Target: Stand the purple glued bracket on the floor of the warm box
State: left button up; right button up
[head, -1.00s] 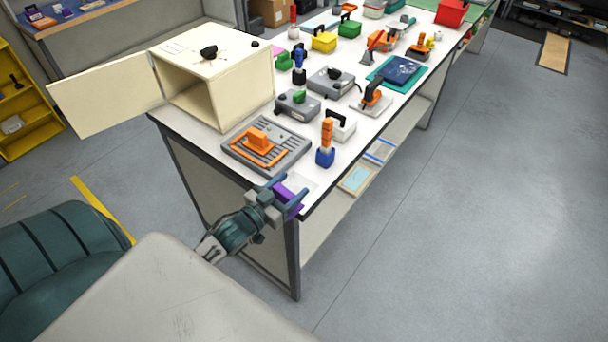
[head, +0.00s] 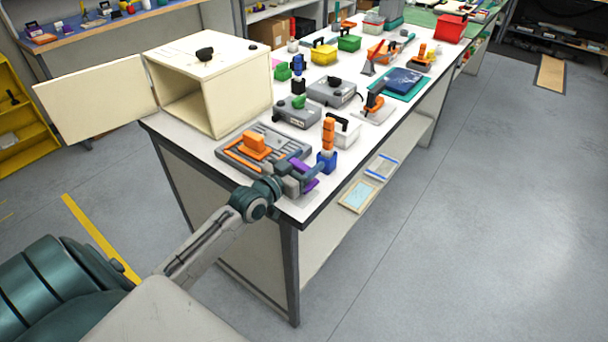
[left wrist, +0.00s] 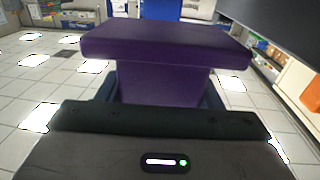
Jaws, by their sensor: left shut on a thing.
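The purple glued bracket (head: 306,170) is in my left gripper (head: 304,174), over the near end of the white table. In the left wrist view the bracket (left wrist: 165,60) fills the middle, with a wide flat plate on top and a narrower block below it. My left gripper is shut on it; the fingers are mostly hidden behind the bracket there. My right gripper is not in view.
A grey tray with an orange-handled clamp (head: 262,150) lies between the bracket and the box. A blue-based orange tool (head: 327,145) stands close beside the gripper. Grey devices (head: 297,112) and several bins fill the table behind.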

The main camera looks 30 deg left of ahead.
pick_arm(q)
jog(key=shift+f, duration=1.35)
jog(key=shift+s, duration=0.1)
jog(key=shift+f+b, duration=0.3)
jog(key=shift+b, duration=0.2)
jog(key=o, duration=1.1)
jog(key=shift+r, duration=0.1)
